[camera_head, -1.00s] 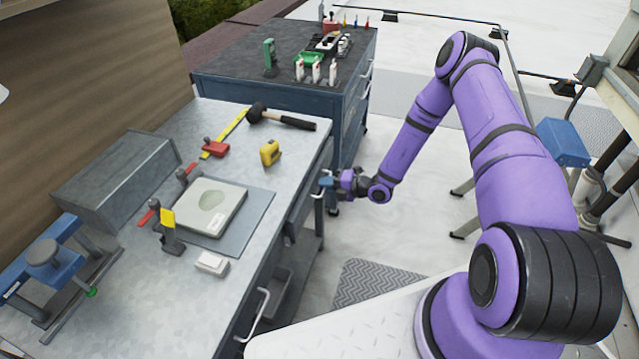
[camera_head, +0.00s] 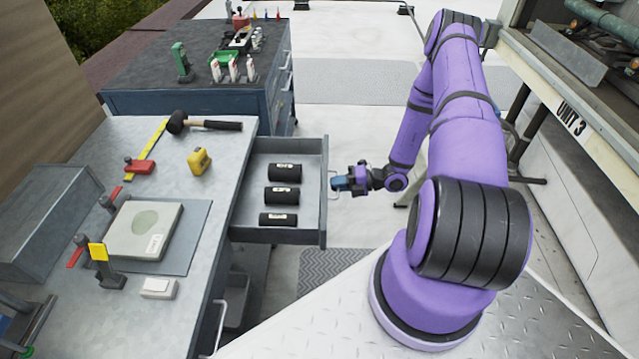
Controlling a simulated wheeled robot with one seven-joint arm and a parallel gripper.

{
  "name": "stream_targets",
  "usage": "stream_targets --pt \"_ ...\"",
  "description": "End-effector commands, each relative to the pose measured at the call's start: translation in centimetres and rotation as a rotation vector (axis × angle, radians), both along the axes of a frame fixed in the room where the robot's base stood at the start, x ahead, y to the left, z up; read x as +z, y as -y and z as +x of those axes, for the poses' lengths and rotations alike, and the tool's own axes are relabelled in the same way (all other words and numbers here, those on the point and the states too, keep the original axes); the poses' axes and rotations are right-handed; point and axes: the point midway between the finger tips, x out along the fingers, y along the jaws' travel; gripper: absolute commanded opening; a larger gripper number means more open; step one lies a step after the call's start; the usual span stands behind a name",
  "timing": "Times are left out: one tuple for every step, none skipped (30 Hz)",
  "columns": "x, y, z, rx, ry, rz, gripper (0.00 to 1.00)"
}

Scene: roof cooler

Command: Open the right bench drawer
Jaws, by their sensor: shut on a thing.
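The bench drawer (camera_head: 283,237) is pulled out from the right side of the grey metal bench (camera_head: 175,300), under its far part. Its inside shows several black cylinders with pale labels, such as the middle one (camera_head: 281,196). My gripper (camera_head: 340,184) is at the drawer's front face, shut on the drawer handle (camera_head: 332,190). The fingers hide part of the handle. A second handle (camera_head: 222,325) shows lower on the bench side, nearer to me.
A dark tool cabinet (camera_head: 195,85) stands behind. Open floor (camera_head: 345,130) lies right of the cabinet.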

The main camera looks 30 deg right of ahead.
Motion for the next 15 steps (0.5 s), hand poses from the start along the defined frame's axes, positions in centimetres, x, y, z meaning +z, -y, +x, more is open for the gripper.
stream_targets --pt "0.0 0.5 -0.4 -0.001 -0.001 0.000 0.00" --pt "0.0 0.8 -0.5 -0.002 -0.001 0.000 0.00" --pt "0.0 1.0 -0.7 -0.001 -0.001 0.000 0.00" --pt "0.0 1.2 -0.9 -0.001 -0.001 0.000 0.00" --pt "0.0 1.3 -1.0 0.000 -0.001 0.000 0.00" --pt "0.0 1.5 -1.1 0.000 -0.001 -0.001 0.00" --pt "0.0 1.6 -1.2 0.001 -0.001 -0.001 0.00" --pt "0.0 1.7 -1.2 0.001 -0.001 -0.001 0.00" --pt "0.0 1.7 -1.3 0.000 -0.001 -0.001 0.00" --pt "0.0 1.8 -1.3 0.000 -0.001 -0.001 0.00" --pt "0.0 1.8 -1.3 0.000 -0.001 -0.001 0.00" --pt "0.0 1.8 -1.4 0.000 -0.001 -0.001 0.00" --pt "0.0 1.8 -1.4 0.000 -0.001 -0.001 0.00" --pt "0.0 1.8 -1.4 0.000 -0.001 -0.001 0.00" --pt "0.0 1.8 -1.3 0.000 -0.001 -0.001 0.00"
